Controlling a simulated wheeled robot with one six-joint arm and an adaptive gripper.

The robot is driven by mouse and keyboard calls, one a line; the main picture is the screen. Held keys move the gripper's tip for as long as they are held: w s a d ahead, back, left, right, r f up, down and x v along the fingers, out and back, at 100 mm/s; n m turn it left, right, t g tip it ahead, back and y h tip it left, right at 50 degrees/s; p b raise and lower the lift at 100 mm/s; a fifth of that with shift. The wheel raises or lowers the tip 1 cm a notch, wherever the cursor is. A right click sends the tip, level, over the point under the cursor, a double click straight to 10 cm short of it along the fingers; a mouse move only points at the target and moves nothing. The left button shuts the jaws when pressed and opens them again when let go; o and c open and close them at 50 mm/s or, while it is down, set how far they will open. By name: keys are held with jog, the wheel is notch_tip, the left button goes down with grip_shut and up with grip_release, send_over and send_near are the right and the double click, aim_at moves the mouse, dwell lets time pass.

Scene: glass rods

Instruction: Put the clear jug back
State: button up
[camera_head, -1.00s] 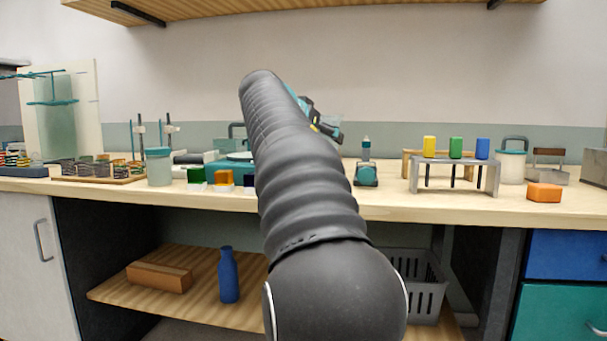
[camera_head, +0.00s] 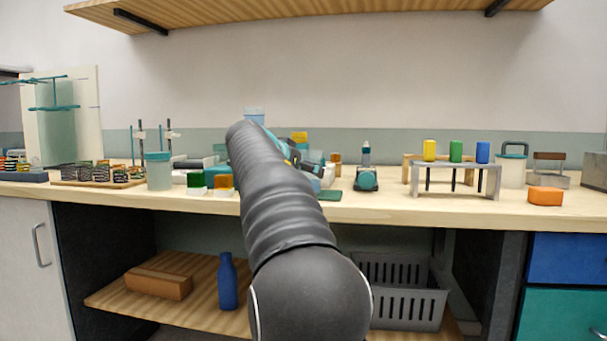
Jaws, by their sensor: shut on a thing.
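My gripper (camera_head: 289,150) shows only in part, as teal and yellow pieces past the far end of my dark arm. Its fingertips are hidden. A pale, see-through vessel top with a bluish rim, seemingly the clear jug (camera_head: 254,116), stands out above the arm's far end, against the wall. Its lower part and its contact with the gripper are hidden by my arm.
Left of the arm stand a lidded jar (camera_head: 159,171) and small coloured blocks (camera_head: 222,182). A wooden shelf (camera_head: 310,12) hangs above.

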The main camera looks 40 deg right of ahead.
jog(key=shift+f, duration=0.1)
jog(key=shift+f, duration=0.1)
jog(key=o, duration=1.3)
jog(key=shift+r, duration=0.2)
jog(key=shift+a+r, duration=0.1)
jog(key=shift+a, duration=0.1)
jog(key=v, duration=1.1)
jog(key=shift+s+a+r, duration=0.1)
jog(key=shift+a, duration=0.2)
